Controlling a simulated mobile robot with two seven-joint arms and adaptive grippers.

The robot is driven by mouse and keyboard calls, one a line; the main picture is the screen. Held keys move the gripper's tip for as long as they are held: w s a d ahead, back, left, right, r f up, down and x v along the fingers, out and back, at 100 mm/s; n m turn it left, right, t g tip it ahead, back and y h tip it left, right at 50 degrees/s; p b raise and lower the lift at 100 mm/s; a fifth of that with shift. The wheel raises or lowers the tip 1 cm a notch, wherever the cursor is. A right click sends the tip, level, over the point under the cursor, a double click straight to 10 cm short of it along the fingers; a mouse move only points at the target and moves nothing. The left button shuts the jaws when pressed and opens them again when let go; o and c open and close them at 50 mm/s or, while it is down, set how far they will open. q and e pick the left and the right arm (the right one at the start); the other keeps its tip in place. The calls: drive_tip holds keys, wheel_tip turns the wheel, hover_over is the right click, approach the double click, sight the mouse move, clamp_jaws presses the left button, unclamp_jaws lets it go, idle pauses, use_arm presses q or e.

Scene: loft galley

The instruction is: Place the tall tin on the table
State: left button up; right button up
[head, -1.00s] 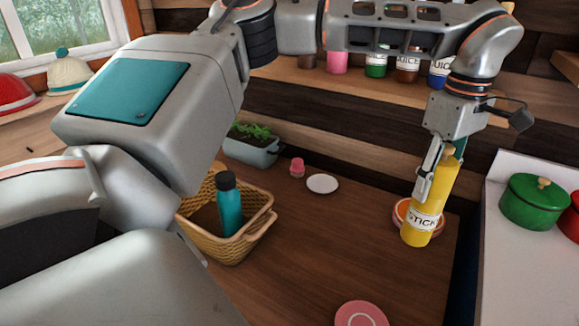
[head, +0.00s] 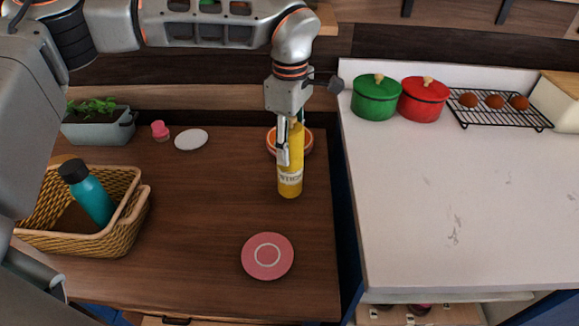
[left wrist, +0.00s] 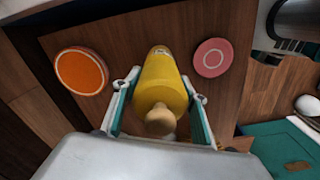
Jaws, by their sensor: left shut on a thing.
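The tall tin (head: 290,182) is yellow with a white label and a pale knob on top. My left gripper (head: 290,135) is shut on its upper part and holds it close to upright over the right part of the wooden table (head: 205,205). In the left wrist view the tin (left wrist: 161,80) sits between the two fingers of the left gripper (left wrist: 160,115). I cannot tell whether its base touches the table. My right gripper is not in view.
An orange dish (head: 307,143) is partly hidden behind the tin. A pink plate (head: 267,256) lies in front of it. A basket (head: 128,222) with a teal bottle (head: 92,197) stands at left. The middle of the table is clear. A white counter (head: 460,210) lies to the right.

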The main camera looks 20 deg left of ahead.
sight(290, 126)
use_arm(q)
drive_tip(key=shift+f, duration=3.45)
drive_tip(key=shift+f, duration=0.15)
drive_tip(key=o, duration=1.6)
wheel_tip(290, 126, up, 12)
drive_tip(key=shift+r, duration=0.15)
